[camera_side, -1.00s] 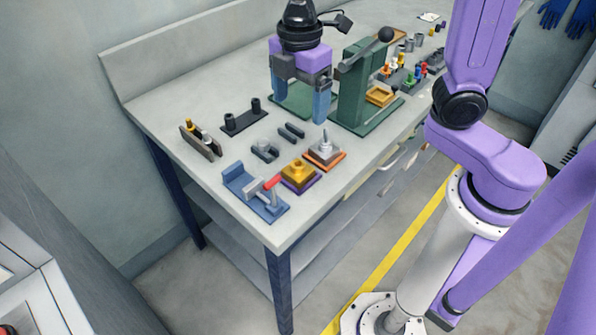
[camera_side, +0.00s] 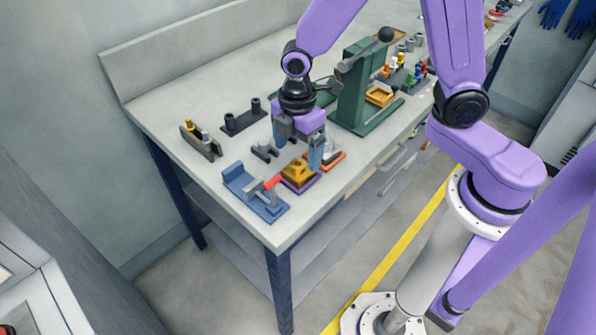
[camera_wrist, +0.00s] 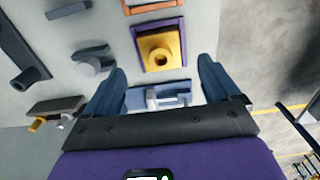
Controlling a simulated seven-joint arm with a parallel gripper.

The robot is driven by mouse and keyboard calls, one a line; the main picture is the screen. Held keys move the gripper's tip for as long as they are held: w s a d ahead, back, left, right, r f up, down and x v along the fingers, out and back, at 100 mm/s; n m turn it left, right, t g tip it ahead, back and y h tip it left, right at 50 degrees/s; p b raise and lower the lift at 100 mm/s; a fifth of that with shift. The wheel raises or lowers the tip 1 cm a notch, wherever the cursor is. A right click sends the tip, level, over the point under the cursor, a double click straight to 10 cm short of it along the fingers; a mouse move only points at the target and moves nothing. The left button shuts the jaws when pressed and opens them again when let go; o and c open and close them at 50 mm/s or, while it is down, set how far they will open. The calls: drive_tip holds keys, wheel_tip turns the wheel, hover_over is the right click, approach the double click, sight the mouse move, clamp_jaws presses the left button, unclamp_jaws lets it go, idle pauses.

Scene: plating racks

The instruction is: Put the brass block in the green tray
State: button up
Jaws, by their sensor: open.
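The brass block (camera_side: 297,172) is a gold square with a raised round top and a hole. It sits on a purple tray (camera_side: 303,187) near the bench's front edge. In the wrist view the brass block (camera_wrist: 160,50) shows ahead of and between my fingers, with the purple tray's rim (camera_wrist: 137,40) around it. My gripper (camera_side: 298,157) is open and empty, just above and behind the block; it also shows in the wrist view (camera_wrist: 162,72). A flat green piece (camera_side: 322,98), possibly the green tray, lies behind my gripper, partly hidden by it.
A blue fixture (camera_side: 255,195) with a red handle stands close left of the block. An orange tray (camera_side: 335,163) is close on the right, partly hidden by my finger. A green lever press (camera_side: 357,85) stands behind right. Dark grey parts (camera_side: 262,151) lie behind left.

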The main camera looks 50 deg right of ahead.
sight(298, 164)
drive_tip(key=shift+s+f, duration=0.1)
drive_tip(key=shift+f, duration=2.5)
clamp_jaws()
drive_tip(key=shift+r, duration=0.15)
